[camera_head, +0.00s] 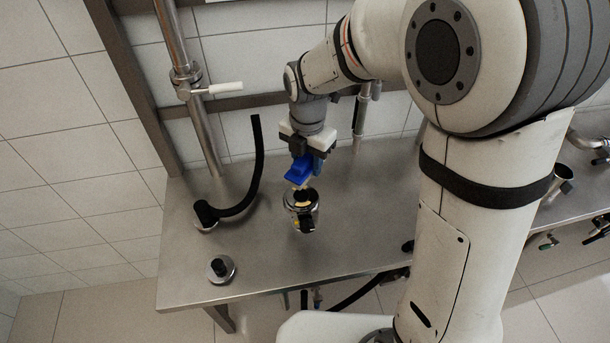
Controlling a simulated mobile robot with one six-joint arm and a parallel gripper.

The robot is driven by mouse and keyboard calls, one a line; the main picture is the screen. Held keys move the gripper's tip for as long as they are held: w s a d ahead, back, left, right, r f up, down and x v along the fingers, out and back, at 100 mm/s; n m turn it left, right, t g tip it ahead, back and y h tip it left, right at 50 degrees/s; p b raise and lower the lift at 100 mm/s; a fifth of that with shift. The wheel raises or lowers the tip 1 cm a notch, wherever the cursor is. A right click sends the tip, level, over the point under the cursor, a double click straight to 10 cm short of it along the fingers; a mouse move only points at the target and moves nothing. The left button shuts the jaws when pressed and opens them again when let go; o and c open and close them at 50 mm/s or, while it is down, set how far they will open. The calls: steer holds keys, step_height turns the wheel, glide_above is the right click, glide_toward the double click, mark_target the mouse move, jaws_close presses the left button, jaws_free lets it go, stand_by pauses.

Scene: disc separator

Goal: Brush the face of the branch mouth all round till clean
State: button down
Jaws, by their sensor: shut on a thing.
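The branch mouth (301,198) is a short, shiny metal pipe end standing up from the steel table, with its round opening facing up. Something yellowish shows at its rim, and a dark part sits on its near side. My gripper (305,158) points down just above it and is shut on a blue brush (299,171). The brush's pale bristles reach down to the far side of the mouth's rim. I cannot tell whether they touch it. How clean the face is cannot be made out at this size.
The steel table (262,262) has clear room at front. A vertical pipe with a white-handled valve (222,89) rises behind. My arm fills the right.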

steer(key=shift+f, duration=0.1)
steer(key=f+b, duration=0.2)
steer(key=f, duration=0.1)
steer(key=f+b, duration=0.1)
steer(key=shift+w+a+f, duration=0.1)
steer(key=shift+a+f, duration=0.15)
steer(key=shift+f, duration=0.05)
steer(key=c, duration=1.4)
jaws_free()
jaws_close()
